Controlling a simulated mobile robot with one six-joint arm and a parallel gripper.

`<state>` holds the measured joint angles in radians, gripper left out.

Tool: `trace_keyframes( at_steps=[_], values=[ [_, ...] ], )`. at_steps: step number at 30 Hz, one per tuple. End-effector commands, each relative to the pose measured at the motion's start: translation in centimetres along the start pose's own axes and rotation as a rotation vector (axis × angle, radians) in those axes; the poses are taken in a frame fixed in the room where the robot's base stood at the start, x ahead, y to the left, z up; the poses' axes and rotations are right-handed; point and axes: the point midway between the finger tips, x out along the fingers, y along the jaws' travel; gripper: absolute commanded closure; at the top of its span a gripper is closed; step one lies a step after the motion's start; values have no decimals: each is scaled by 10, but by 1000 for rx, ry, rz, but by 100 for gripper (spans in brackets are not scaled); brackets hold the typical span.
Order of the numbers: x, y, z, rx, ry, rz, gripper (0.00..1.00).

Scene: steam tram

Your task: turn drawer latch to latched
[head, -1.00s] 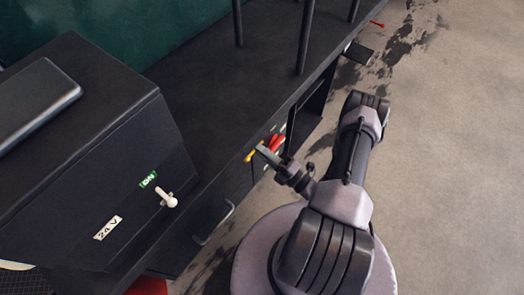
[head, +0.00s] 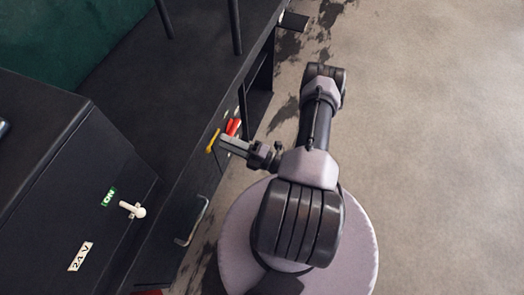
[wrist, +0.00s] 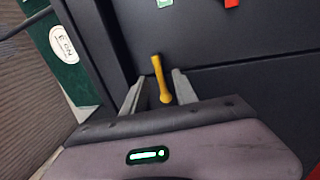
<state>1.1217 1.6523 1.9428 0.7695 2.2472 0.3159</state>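A yellow lever (head: 213,141), which looks like the drawer latch, is on the front of the black cabinet (head: 165,205). In the wrist view the yellow lever (wrist: 161,78) runs nearly upright, leaning slightly, with its thick end toward me. My gripper (head: 223,142) is right at the lever in the head view. In the wrist view my gripper (wrist: 157,87) is open, with one finger on each side of the lever. Gaps show between the lever and both fingers. I see no clear latched or unlatched mark beside it.
A metal pull handle (head: 193,222) is nearer on the cabinet front. A black box with a white toggle switch (head: 132,210) and a green ON label stands at left. Open floor (head: 430,150) lies to the right.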

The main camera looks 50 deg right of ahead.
Motion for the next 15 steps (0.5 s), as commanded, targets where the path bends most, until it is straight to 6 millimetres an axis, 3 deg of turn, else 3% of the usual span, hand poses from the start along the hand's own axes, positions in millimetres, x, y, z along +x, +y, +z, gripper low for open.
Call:
trace_keyframes(
  at_steps=[9,15],
  values=[
    [-104,2,1,-2,-9,0,66],
    [-141,1,0,0,-3,0,66]
  ],
)
